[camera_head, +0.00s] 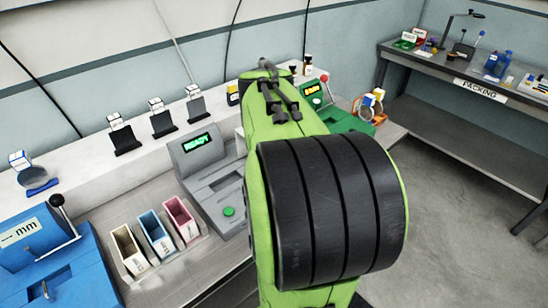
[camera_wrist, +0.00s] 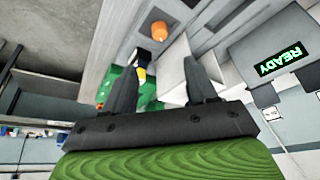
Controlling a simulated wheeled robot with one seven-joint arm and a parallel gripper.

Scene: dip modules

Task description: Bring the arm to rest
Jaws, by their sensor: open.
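My gripper (camera_wrist: 160,66) shows in the wrist view with its two dark fingers spread apart. Nothing appears held between them. Behind the fingers are a grey fixture, a white block and part of a green machine, some of it hidden by the fingers. In the head view my green arm with its black ribbed section reaches over the bench and covers much of the middle. I cannot clearly make out the fingertips there.
A grey machine with a lit READY screen (camera_head: 197,143) stands left of my arm; three bins, including a blue bin (camera_head: 157,232), stand before it. A blue machine (camera_head: 45,262) is at far left. A green machine (camera_head: 345,121) is right of my arm. A packing table (camera_head: 470,85) stands beyond open floor.

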